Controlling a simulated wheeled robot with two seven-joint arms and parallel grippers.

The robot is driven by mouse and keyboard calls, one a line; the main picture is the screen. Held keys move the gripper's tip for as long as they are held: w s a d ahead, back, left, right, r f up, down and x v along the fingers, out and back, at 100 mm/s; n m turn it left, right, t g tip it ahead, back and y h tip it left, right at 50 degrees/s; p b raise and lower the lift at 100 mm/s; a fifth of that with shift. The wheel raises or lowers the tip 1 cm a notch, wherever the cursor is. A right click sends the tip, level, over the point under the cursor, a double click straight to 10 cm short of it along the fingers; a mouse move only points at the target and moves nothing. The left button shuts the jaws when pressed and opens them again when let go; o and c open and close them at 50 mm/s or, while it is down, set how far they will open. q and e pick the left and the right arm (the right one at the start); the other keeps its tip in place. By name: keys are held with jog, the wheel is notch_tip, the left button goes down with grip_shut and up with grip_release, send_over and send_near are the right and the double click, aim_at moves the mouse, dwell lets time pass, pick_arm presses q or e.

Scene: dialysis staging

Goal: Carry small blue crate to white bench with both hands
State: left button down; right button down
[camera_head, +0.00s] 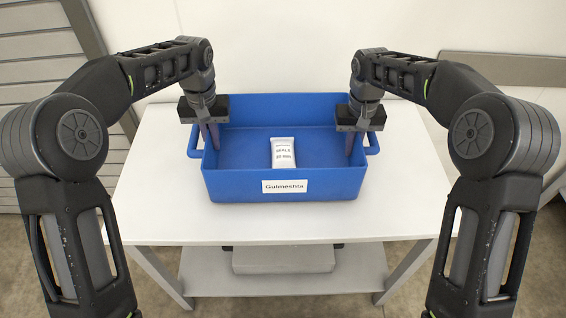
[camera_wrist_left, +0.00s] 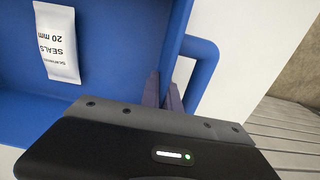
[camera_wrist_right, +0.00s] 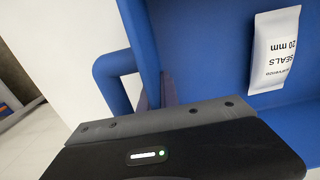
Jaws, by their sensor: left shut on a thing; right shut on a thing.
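My left gripper (camera_head: 212,138) is shut on the crate's left side wall, by the left handle (camera_wrist_left: 205,75). My right gripper (camera_head: 350,145) is shut on the right side wall, by the right handle (camera_wrist_right: 105,80). A white packet marked "SEALS 20 mm" (camera_head: 283,153) lies inside the crate; it also shows in the left wrist view (camera_wrist_left: 57,42) and right wrist view (camera_wrist_right: 274,50).
The bench top is clear around the crate. A grey box (camera_head: 283,260) sits on the bench's lower shelf (camera_head: 350,275). A pale wall stands behind the bench. Grey slatted panels (camera_head: 45,60) are at the left, and a grey bench-like piece (camera_head: 500,70) is at the right.

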pick_arm(q)
jog(key=shift+f+b, duration=0.55)
jog(key=shift+f, duration=0.2)
pick_arm(e)
jog(key=shift+f, duration=0.75)
pick_arm(q)
jog(key=c, duration=2)
grip_release()
jog(key=shift+r, duration=0.1)
pick_arm(e)
jog(key=c, duration=2)
grip_release()
jog(key=shift+r, duration=0.15)
pick_arm(q)
jog(key=o, duration=0.4)
pick_arm(e)
jog(key=o, duration=0.4)
pick_arm(q)
jog(key=shift+r+p, duration=0.15)
jog(key=shift+p, duration=0.15)
pick_arm(e)
jog(key=shift+r, duration=0.15)
